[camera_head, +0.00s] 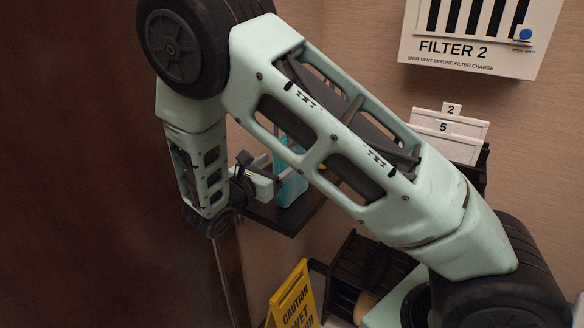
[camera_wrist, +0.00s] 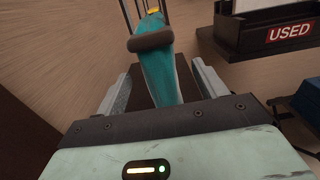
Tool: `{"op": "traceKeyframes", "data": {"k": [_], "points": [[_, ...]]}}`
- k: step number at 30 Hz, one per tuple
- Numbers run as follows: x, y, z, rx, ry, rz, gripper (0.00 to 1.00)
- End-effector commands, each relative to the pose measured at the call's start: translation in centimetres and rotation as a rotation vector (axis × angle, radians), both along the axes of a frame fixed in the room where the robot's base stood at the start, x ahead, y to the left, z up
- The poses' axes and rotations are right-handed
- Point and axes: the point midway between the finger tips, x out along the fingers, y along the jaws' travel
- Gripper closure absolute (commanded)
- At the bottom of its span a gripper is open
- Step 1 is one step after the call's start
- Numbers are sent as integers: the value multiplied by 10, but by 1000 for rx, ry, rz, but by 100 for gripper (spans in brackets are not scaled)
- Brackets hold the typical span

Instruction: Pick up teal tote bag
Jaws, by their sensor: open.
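The teal tote bag (camera_wrist: 168,72) shows in the wrist view, upright and narrow, with a thick grey-brown band (camera_wrist: 151,38) across its upper part. A bit of teal (camera_head: 292,182) also shows in the head view, mostly hidden behind my arm. My gripper (camera_wrist: 160,77) is open, with one grey finger on each side of the bag's lower part. The bag lies between the fingers in the picture; I cannot tell whether either finger touches it. A dark shelf (camera_head: 283,217) lies under the teal.
A dark tray marked USED (camera_wrist: 288,33) is at the right in the wrist view. A yellow caution sign (camera_head: 293,297) and a dark rack (camera_head: 350,262) stand low in the head view. A white FILTER 2 box (camera_head: 470,40) hangs on the wall. A dark brown panel (camera_head: 90,180) fills the left.

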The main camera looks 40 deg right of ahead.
Motion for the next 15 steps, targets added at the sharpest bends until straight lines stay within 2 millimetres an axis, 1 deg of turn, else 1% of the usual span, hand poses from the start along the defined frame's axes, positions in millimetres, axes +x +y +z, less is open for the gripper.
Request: {"op": "traceKeyframes", "data": {"k": [4, 10, 12, 15], "points": [[4, -12, 1, -1, 3, -2, 29], [13, -40, 0, 0, 1, -3, 29], [15, -46, 0, 0, 1, -1, 29], [17, -50, -2, 1, 1, 1, 29]]}}
